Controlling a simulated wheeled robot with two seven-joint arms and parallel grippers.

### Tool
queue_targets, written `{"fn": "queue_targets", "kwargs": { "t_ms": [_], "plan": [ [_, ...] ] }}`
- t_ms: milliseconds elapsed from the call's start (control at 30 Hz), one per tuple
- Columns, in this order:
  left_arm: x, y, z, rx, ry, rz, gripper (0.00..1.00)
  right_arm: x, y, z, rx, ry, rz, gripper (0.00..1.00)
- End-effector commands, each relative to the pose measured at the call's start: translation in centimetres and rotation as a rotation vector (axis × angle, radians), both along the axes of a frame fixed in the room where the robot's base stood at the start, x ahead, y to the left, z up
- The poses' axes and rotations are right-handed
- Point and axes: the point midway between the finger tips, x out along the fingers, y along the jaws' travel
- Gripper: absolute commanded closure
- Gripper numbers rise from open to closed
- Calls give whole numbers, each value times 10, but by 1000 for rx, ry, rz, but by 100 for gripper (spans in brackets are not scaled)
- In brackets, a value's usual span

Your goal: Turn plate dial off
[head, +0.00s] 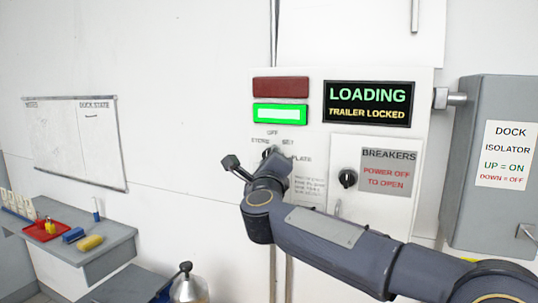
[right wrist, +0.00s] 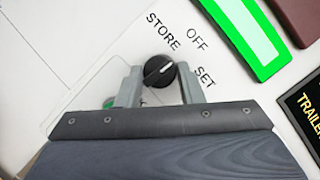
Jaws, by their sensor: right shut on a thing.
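The plate dial (right wrist: 159,71) is a round black knob with a white pointer line, on a white panel marked STORE, OFF and SET. In the right wrist view the line slants up to the right, roughly between OFF and SET; its exact setting is hard to tell. My right gripper (right wrist: 160,88) is shut on the dial, one grey finger on each side. In the head view my right wrist hides most of the dial, below the OFF label on the control panel (head: 320,140). My left gripper is not in view.
The display (head: 368,104) reads LOADING, TRAILER LOCKED. A green lamp (head: 280,114) is lit below a dark red one (head: 280,87). A breaker box (head: 375,170) with a black knob and a grey dock isolator (head: 490,220) are to the right. A shelf (head: 110,245) stands left.

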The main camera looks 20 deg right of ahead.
Motion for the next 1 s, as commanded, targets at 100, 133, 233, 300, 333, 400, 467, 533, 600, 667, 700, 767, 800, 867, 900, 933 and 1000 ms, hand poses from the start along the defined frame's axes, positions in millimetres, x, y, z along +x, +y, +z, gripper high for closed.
{"fn": "queue_targets", "kwargs": {
  "t_ms": [100,133,233,300,333,400,467,533,600,667,700,767,800,867,900,933,1000],
  "plan": [
    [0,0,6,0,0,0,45,0,0,3,-21,22,1,89],
    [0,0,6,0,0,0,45,0,0,3,-24,26,1,89],
    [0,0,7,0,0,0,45,0,0,2,-33,37,1,89],
    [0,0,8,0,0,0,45,-1,0,2,-36,41,1,89],
    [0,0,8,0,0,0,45,-1,0,2,-37,42,1,89],
    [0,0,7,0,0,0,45,0,0,2,-39,42,0,89],
    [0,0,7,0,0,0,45,0,0,1,-39,42,0,89],
    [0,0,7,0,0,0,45,0,0,1,-38,42,0,89],
    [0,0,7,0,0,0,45,0,0,1,-38,42,0,89],
    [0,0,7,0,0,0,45,0,0,1,-38,42,0,89],
    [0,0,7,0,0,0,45,0,0,1,-38,42,0,61],
    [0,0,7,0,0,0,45,0,0,1,-38,42,0,53],
    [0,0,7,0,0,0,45,0,0,1,-38,42,0,48],
    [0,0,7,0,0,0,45,0,0,1,-39,42,0,45],
    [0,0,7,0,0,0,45,0,0,1,-39,42,0,45],
    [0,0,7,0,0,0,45,0,0,1,-39,42,0,45],
    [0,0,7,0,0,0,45,0,0,1,-39,42,0,45]
  ]
}}
